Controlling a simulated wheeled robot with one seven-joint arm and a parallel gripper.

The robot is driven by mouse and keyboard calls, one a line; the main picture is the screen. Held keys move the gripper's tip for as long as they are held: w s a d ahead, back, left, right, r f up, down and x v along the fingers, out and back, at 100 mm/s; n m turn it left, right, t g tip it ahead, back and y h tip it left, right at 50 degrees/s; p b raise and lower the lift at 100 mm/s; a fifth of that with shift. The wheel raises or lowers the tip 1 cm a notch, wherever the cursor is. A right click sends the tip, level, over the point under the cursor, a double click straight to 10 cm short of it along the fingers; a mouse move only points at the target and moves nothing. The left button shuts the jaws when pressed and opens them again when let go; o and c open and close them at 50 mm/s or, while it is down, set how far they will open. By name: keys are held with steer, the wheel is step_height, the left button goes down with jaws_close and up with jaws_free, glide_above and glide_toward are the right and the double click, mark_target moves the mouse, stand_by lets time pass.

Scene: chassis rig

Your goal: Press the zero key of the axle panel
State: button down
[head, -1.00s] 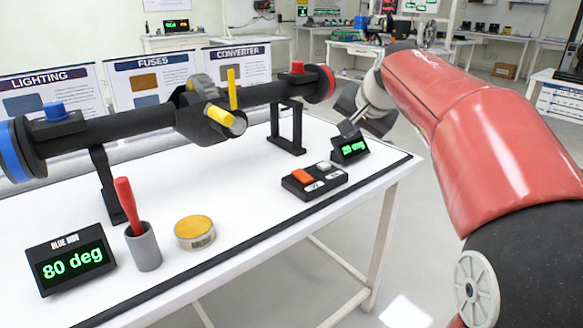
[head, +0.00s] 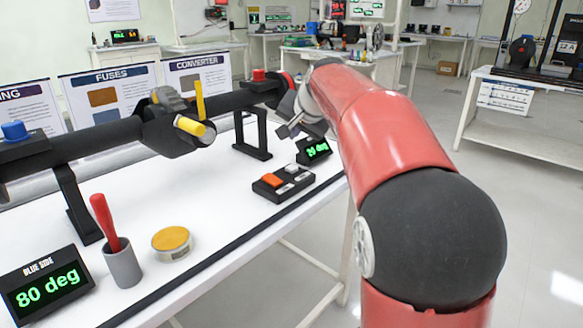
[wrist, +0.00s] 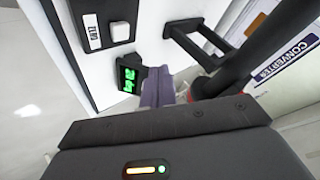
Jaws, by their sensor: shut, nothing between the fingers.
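The axle panel (head: 270,191) is a low black box near the table's front right edge, with an orange key (head: 272,180) and a white key (head: 292,169). In the wrist view the white key (wrist: 121,31) shows at the top, beside a label (wrist: 92,32) that seems to read ZERO. My gripper (head: 287,130) is shut and empty. It hangs above and behind the panel, close to the small right display (head: 314,150), touching no key. Its closed fingers (wrist: 158,87) show in the wrist view, apart from the white key.
At the left are a display reading 80 deg (head: 48,287), a grey cup (head: 123,265) with a red-handled tool, and a yellow-topped tin (head: 172,242). White table space lies between.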

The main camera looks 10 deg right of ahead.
mark_target(293, 169)
steer(key=shift+f+b, duration=2.15)
steer(key=shift+f, duration=0.85)
steer(key=shift+f+b, duration=0.3)
steer(key=shift+f, duration=0.1)
steer(key=shift+f+b, duration=0.35)
steer(key=shift+f, duration=0.15)
steer(key=shift+r, duration=0.1)
stand_by(0.3)
steer(key=shift+r+p, duration=0.8)
steer(key=shift+r, duration=0.15)
step_height(293, 169, up, 5)
steer(key=p, duration=0.4)
